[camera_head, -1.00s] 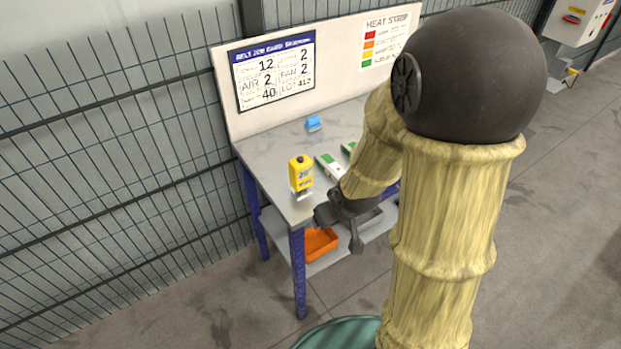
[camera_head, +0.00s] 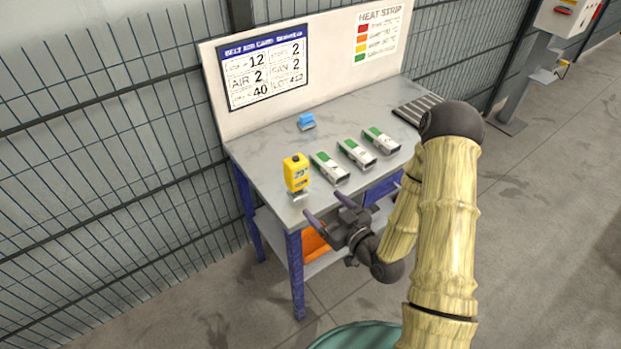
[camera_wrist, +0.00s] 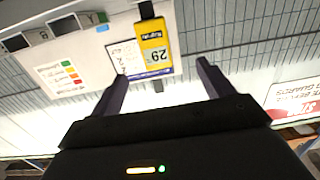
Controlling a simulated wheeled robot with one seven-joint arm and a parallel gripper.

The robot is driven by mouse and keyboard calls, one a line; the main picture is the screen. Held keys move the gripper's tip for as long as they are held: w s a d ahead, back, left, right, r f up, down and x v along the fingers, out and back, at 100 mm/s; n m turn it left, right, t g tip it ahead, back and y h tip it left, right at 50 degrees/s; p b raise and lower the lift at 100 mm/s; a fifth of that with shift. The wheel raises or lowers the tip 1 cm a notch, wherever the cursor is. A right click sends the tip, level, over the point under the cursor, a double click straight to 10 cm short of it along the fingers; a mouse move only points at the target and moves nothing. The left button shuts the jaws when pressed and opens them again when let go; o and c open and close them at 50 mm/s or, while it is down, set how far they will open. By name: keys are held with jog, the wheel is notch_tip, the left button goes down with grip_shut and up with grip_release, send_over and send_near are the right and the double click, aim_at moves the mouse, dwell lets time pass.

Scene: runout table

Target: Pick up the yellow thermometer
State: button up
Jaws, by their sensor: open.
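The yellow thermometer (camera_head: 297,172) stands upright on a small stand at the near left corner of the grey table (camera_head: 256,156). My gripper (camera_head: 326,205) is open and empty at the table's front edge, a little to the right of the thermometer and nearer the camera. In the wrist view the thermometer (camera_wrist: 154,45) shows upside down, ahead of the fingertips and between their lines. The two fingers (camera_wrist: 162,68) are apart and do not touch it.
Several white-and-green devices (camera_head: 356,153) lie in a row right of the thermometer. A blue block (camera_head: 306,121) sits behind, and a dark ridged mat (camera_head: 416,109) lies at the far right. A board (camera_head: 330,60) stands at the back. An orange bin (camera_head: 313,243) is on the lower shelf.

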aim_at(300, 176)
jog(key=shift+d+r+m+t, duration=0.2)
jog(key=shift+d+m+t, duration=0.1)
jog(key=shift+t, duration=0.2)
jog(key=b+x, duration=0.4)
jog(key=b, duration=0.8)
jog(key=shift+w+a+f, duration=0.2)
jog(key=shift+w, duration=0.05)
jog(key=shift+w+a+b, duration=0.1)
jog(key=shift+b, duration=0.45)
jog(key=x, duration=0.3)
jog(key=p+x, duration=0.1)
jog(key=x, duration=0.3)
jog(key=shift+w+a+r+p, duration=0.1)
jog(key=shift+w+r+p, duration=0.05)
jog(key=shift+r+p, duration=0.15)
